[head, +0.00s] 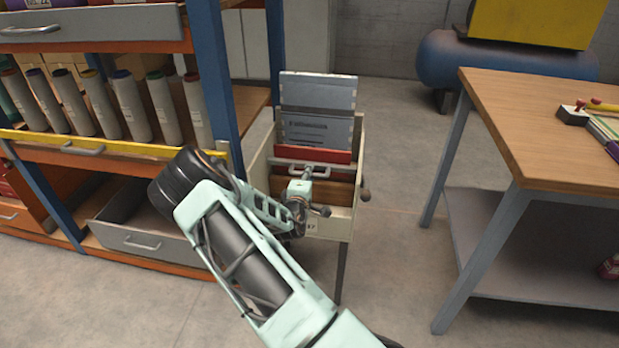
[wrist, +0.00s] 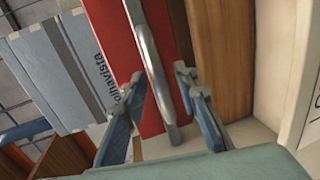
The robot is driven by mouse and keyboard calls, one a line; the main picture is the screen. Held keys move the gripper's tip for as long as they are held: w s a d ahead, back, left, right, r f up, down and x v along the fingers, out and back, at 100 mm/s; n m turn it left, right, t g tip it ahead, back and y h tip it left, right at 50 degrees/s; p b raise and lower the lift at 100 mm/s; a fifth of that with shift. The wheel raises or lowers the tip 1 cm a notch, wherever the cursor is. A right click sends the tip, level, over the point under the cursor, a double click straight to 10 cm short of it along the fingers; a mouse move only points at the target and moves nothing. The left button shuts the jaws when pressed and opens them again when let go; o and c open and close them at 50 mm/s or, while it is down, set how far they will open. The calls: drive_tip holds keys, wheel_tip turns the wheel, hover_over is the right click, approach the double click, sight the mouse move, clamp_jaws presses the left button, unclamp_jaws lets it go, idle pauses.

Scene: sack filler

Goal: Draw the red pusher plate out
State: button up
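The red pusher plate (head: 325,155) stands upright inside a cream bin (head: 258,168), in front of grey-blue sacks (head: 318,92). It shows as a red face in the wrist view (wrist: 117,35), with a metal bar handle (wrist: 154,72) on it. My gripper (head: 307,173) reaches into the bin from the front. In the wrist view my gripper (wrist: 160,80) is open, one finger on each side of the handle, with gaps visible. Nothing is held. The plate's lower part is hidden by my arm and the bin front.
A brown wooden board (wrist: 218,50) stands in the bin on the near side of the plate. A shelf rack with a blue post (head: 216,80) and open drawer (head: 150,240) stands left. A wooden-top table (head: 545,130) stands right. The floor between bin and table is clear.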

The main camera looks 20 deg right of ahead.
drive_tip(key=shift+w+d+f, duration=0.1)
drive_tip(key=shift+w+d, duration=0.25)
drive_tip(key=shift+w, duration=0.15)
clamp_jaws()
